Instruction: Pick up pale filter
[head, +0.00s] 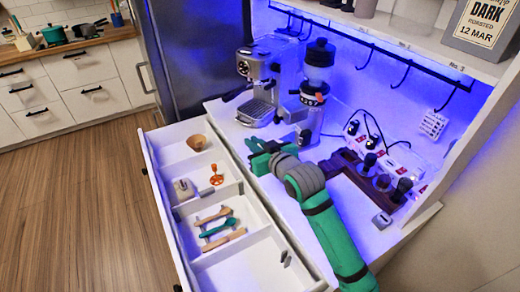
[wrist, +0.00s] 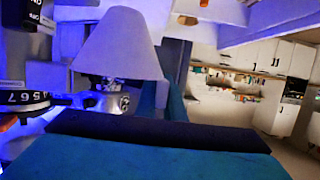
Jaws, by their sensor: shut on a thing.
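In the wrist view a pale, cone-shaped filter (wrist: 118,48) stands out, wide at its lower edge in the picture and narrow at the top. A dark finger pad on teal lies across the bottom of that view, and another dark and teal finger part is beside the cone on the right. My gripper (head: 257,155) is shut on the filter, though the contact itself is not clearly shown. In the head view my gripper is above the counter near the drawer's back edge, left of the grinder base. The filter cannot be made out there.
The open drawer (head: 229,262) holds a wooden bowl (head: 197,142), an orange tool (head: 216,175) and several utensils. An espresso machine (head: 259,84) and a grinder (head: 314,92) stand behind my gripper. A dark wooden rack (head: 350,164) is right of my arm.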

